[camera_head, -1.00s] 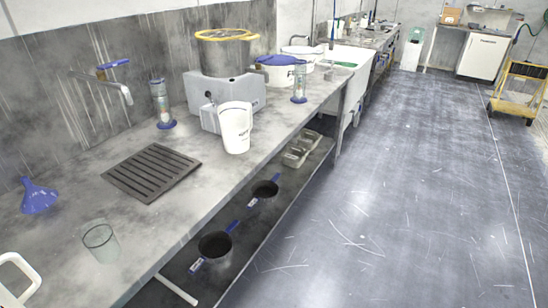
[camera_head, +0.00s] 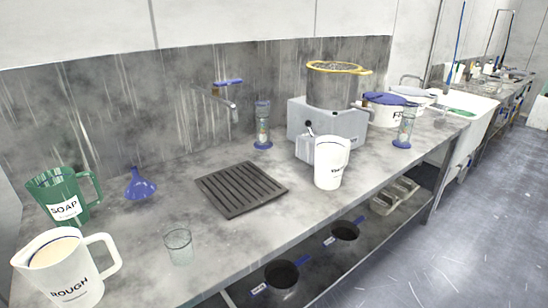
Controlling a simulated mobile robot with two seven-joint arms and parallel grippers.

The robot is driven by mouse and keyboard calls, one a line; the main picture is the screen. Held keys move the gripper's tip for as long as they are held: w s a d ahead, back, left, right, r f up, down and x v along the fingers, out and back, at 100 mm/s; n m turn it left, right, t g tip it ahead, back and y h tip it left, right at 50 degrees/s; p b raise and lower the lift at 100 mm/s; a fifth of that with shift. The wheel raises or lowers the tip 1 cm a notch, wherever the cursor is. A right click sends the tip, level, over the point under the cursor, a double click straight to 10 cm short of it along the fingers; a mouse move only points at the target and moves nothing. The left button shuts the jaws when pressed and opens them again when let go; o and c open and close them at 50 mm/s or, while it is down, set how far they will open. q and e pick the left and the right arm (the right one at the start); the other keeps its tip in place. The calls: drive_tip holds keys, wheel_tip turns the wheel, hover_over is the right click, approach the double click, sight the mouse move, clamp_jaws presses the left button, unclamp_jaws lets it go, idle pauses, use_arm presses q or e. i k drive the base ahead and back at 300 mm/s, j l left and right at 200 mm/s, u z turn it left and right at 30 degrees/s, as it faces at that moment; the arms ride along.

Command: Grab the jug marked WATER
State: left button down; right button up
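A second white jug (camera_head: 66,270), at the near left corner, is marked ROUGH and holds something cream-coloured. A green jug (camera_head: 64,198) behind it is marked SOAP. I cannot read the word WATER clearly on any jug. Neither of my grippers shows in the head view.
The grey machine (camera_head: 343,125) stands at the back. Pans (camera_head: 282,277) sit on the shelf below. Open floor (camera_head: 465,225) lies to the right.

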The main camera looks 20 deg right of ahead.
sight(331, 154)
drive_tip(key=i+l+u, duration=0.15)
drive_tip(key=l+u, duration=0.2)
drive_tip(key=l, duration=0.3)
drive_tip(key=i+l+u, duration=0.1)
drive_tip(key=l+u, duration=0.25)
drive_tip(key=l, duration=0.3)
drive_tip(key=l+u, duration=0.4)
drive_tip(key=l, duration=0.25)
